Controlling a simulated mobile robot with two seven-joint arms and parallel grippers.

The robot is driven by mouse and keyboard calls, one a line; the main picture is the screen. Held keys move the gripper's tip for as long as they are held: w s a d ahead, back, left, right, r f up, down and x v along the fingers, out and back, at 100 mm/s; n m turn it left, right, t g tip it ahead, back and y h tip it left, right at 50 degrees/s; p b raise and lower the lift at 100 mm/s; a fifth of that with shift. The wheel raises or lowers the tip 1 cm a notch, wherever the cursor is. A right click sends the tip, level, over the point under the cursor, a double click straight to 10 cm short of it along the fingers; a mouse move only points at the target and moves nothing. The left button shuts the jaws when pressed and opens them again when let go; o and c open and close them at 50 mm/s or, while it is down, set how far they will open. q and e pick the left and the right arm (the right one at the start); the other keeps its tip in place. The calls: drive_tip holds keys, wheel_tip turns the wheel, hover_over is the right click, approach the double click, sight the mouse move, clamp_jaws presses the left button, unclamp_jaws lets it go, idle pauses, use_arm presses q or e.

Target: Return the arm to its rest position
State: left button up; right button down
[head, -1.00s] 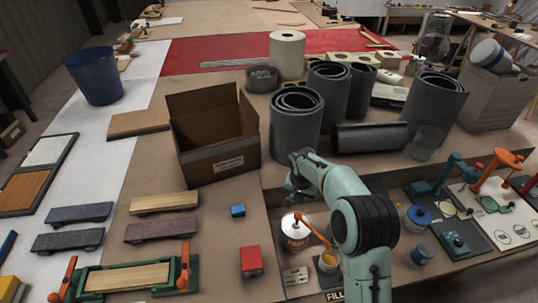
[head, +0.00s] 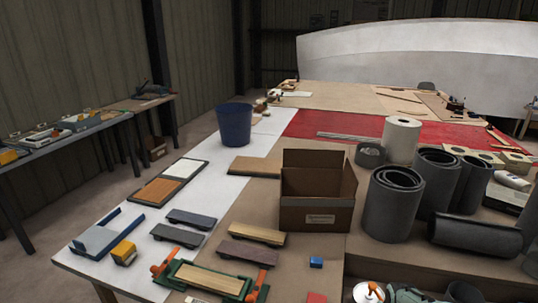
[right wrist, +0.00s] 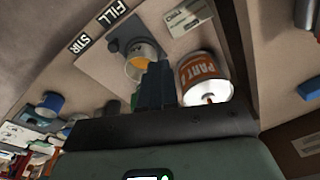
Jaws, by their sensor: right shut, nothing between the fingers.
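My right gripper (right wrist: 160,72) shows in the right wrist view as dark fingers shut together with nothing between them. It is above the bench, in front of a small cup of amber liquid (right wrist: 140,68) and a can with an orange "PART" label (right wrist: 200,75). How high it hangs is hard to tell. In the head view only a few pale green pieces of my right arm (head: 405,295) show at the bottom edge, and its gripper cannot be made out there. My left arm and gripper are not in view.
An open cardboard box (head: 315,215) stands mid-bench, with grey rolls (head: 393,210) to its right. A blue block (head: 316,262) lies in front of the box. A blue bin (head: 235,128) and sanding blocks (head: 255,233) are further left.

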drive_tip(key=s+a+f+n+g+y, duration=0.1)
drive_tip(key=s+a+f, duration=0.15)
drive_tip(key=f, duration=0.25)
drive_tip(key=s+a+f+n, duration=0.1)
drive_tip(key=a+f, duration=0.2)
drive_tip(key=f, duration=0.3)
drive_tip(key=s+a+f+y, duration=0.1)
drive_tip(key=s+a+f, duration=0.2)
drive_tip(key=s, duration=0.6)
drive_tip(key=s+a+f+n+g+y, duration=0.1)
drive_tip(key=s+a+f, duration=0.2)
drive_tip(key=s+a, duration=0.5)
drive_tip(key=s+a+f+n+y, duration=0.1)
drive_tip(key=s+a+f, duration=0.3)
drive_tip(key=s, duration=0.5)
drive_tip(key=shift+s+a, duration=0.35)
drive_tip(key=shift+a, duration=0.35)
drive_tip(key=shift+d+f+y, duration=0.1)
drive_tip(key=shift+y, duration=0.2)
